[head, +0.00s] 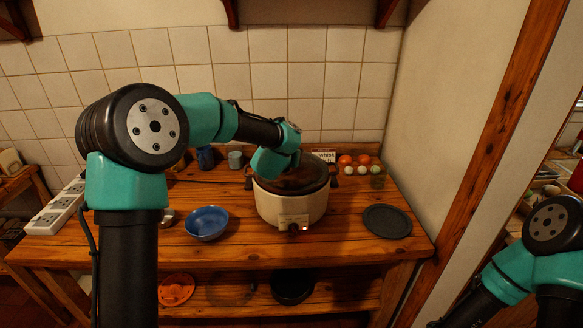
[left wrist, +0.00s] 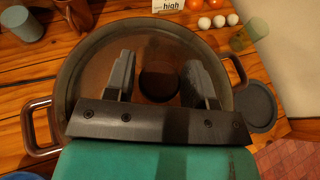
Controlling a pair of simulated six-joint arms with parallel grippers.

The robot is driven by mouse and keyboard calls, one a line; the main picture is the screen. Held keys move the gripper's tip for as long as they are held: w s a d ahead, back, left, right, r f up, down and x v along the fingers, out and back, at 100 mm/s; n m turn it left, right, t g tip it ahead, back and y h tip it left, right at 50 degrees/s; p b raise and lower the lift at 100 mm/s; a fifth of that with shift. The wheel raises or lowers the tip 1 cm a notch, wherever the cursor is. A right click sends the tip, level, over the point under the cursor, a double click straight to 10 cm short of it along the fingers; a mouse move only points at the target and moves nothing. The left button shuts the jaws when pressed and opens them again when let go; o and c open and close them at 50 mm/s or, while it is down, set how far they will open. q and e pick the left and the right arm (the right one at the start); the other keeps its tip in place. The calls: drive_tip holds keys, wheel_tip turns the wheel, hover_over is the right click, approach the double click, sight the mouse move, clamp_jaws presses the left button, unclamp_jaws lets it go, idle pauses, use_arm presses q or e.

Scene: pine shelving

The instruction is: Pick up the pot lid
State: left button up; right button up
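The pot lid (head: 310,181) is a round see-through lid with a dark rim, sitting on the cream-coloured pot (head: 285,206). In the left wrist view the lid (left wrist: 90,75) fills most of the picture, with a dark round knob (left wrist: 159,86) near its middle. My left gripper (left wrist: 159,70) is over the lid, its two grey fingers apart on either side of the knob. Gaps show between the knob and both fingers. Whether the fingertips reach down to knob height is unclear. My right arm shows at the lower right of the head view; its gripper is out of view.
A blue bowl (head: 206,222) is left of the pot and a dark round plate (head: 387,221) right of it. Tomatoes and eggs (head: 362,164), a glass (head: 378,177) and a small sign (head: 324,156) stand behind. The pot has side handles (left wrist: 40,128).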

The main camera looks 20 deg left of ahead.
use_arm(q)
clamp_jaws()
drive_tip(key=shift+r, duration=0.2)
idle(0.5)
drive_tip(key=shift+r, duration=1.65)
drive_tip(key=s+d+r, duration=0.1)
drive_tip(key=s+d, duration=0.3)
drive_tip(key=s, duration=1.1)
drive_tip(key=shift+s+d+r, duration=0.15)
drive_tip(key=shift+s, duration=0.1)
